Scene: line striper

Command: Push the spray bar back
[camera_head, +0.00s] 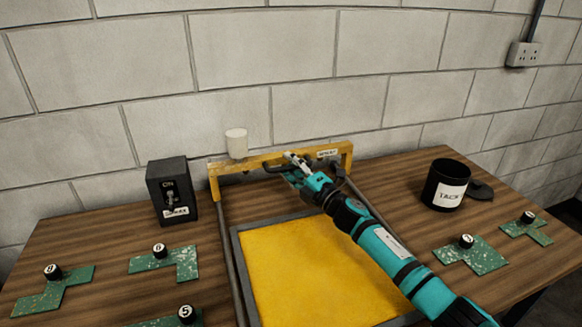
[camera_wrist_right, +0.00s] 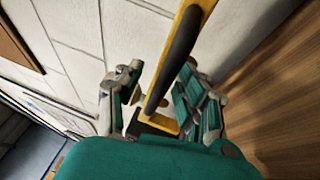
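The yellow spray bar (camera_head: 257,163) spans two grey rails at the back of the table, close to the wall. A white cup-like cylinder (camera_head: 236,143) stands on its left part, and a small label sits near its right end. A dark handle is on its front side. My right gripper (camera_head: 287,168) is at this handle. In the right wrist view, the dark handle (camera_wrist_right: 181,48) passes between the spread fingers (camera_wrist_right: 160,88), with a visible gap on the left side. Whether the right finger touches it is unclear. My left gripper is not in view.
A yellow panel (camera_head: 300,268) in a grey frame lies between the rails. A black switch box (camera_head: 172,190) stands left, a black "TACK" tin (camera_head: 446,184) right with its lid (camera_head: 480,189) beside it. Green speckled pieces with numbered black knobs (camera_head: 160,250) lie on both sides.

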